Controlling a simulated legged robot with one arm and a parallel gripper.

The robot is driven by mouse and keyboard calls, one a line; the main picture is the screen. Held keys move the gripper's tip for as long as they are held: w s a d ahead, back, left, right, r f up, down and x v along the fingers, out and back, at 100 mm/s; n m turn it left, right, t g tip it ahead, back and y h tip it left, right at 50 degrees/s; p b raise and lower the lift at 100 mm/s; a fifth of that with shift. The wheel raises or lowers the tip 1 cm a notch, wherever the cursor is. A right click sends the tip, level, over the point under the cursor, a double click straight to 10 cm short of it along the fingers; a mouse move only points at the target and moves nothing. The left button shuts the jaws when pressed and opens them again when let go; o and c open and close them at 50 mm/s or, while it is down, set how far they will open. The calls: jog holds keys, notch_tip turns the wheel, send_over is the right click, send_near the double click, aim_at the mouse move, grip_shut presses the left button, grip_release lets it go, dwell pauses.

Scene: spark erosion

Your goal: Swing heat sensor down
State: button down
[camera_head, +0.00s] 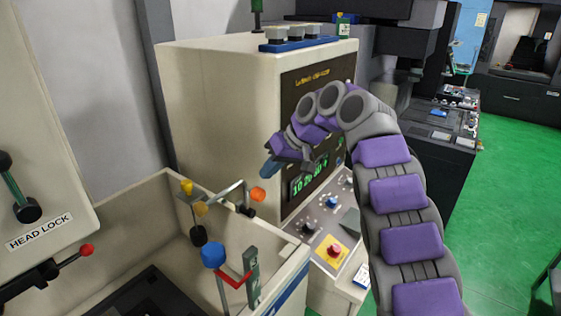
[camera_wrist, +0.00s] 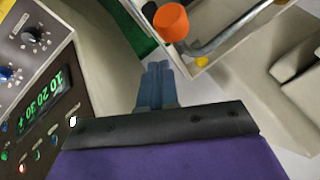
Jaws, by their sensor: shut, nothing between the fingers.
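My gripper (camera_head: 267,170) is in front of the console, above and slightly right of the orange knob. Its blue fingers (camera_wrist: 157,72) are together and empty in the wrist view. The orange knob (camera_head: 258,194) ends a bent grey metal rod (camera_head: 230,188) at the tank's back wall. The knob (camera_wrist: 171,22) and rod (camera_wrist: 235,30) also show beyond the fingertips, apart from them. A yellow knob (camera_head: 187,186) on a post and a blue knob (camera_head: 213,254) with a red lever (camera_head: 232,280) stand nearby. No label shows which of these is the heat sensor.
The cream tank (camera_head: 120,206) has raised walls. A console (camera_head: 220,90) with a green digital display (camera_head: 309,178), dials and a red button (camera_head: 334,250) stands behind it. Green floor (camera_head: 500,200) is open at right.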

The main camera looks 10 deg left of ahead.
jog(key=s+a, duration=0.2)
jog(key=a, duration=0.1)
jog(key=shift+s+a, duration=0.2)
jog(key=shift+a, duration=0.1)
jog(key=shift+d, duration=0.25)
jog(key=shift+a+f, duration=0.1)
